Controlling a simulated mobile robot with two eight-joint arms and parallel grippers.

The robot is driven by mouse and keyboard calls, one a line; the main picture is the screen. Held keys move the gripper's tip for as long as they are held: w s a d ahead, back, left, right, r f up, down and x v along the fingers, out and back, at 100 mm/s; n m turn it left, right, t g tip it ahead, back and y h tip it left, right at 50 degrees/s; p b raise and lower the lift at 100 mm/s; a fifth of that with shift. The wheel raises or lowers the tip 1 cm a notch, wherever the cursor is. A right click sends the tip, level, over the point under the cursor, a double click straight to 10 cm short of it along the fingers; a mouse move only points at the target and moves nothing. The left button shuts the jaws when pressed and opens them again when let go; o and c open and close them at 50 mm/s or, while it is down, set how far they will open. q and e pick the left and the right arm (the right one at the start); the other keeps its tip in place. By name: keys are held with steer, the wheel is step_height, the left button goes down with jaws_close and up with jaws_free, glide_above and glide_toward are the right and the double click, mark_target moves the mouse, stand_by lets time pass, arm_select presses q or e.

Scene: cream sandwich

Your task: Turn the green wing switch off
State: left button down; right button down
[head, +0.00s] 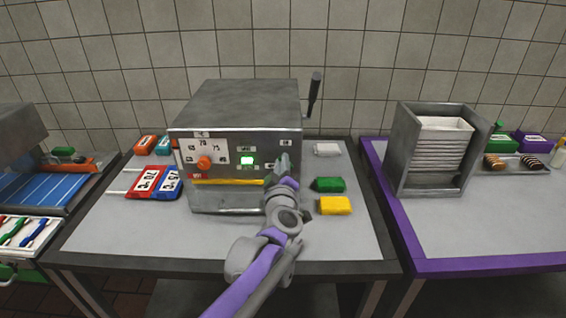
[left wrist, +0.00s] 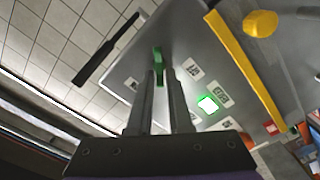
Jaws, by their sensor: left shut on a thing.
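The green wing switch (left wrist: 158,60) is on the front panel of the grey machine (head: 240,103). In the left wrist view it sits between the fingertips of my left gripper (left wrist: 161,76), which is shut on it. In the head view my left gripper (head: 283,164) is at the right part of the panel and hides the switch. Small white labels (left wrist: 193,69) are beside the switch; I cannot read them. A green lamp (head: 247,160) left of the gripper is lit; it also glows in the left wrist view (left wrist: 208,104). My right gripper is not in view.
An orange dial knob (head: 205,162) and a yellow strip (head: 228,181) are on the panel. A dark crank handle (head: 313,90) rises at the machine's right side. Green (head: 328,185) and yellow (head: 335,205) blocks lie right of my arm. The table front is mostly clear.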

arm_select(q)
steer(key=shift+a+f+n+p, duration=0.1)
steer(key=shift+f+n+p, duration=0.15)
steer(key=shift+n, duration=1.7)
steer(key=shift+f+n+p, duration=0.15)
steer(key=shift+n+p, duration=0.1)
steer(key=shift+n, duration=1.7)
steer(key=c, duration=0.9)
jaws_free()
steer(key=shift+c, duration=0.2)
steer(key=shift+s, duration=0.1)
steer(key=s, duration=1)
steer(key=shift+s+b, duration=0.35)
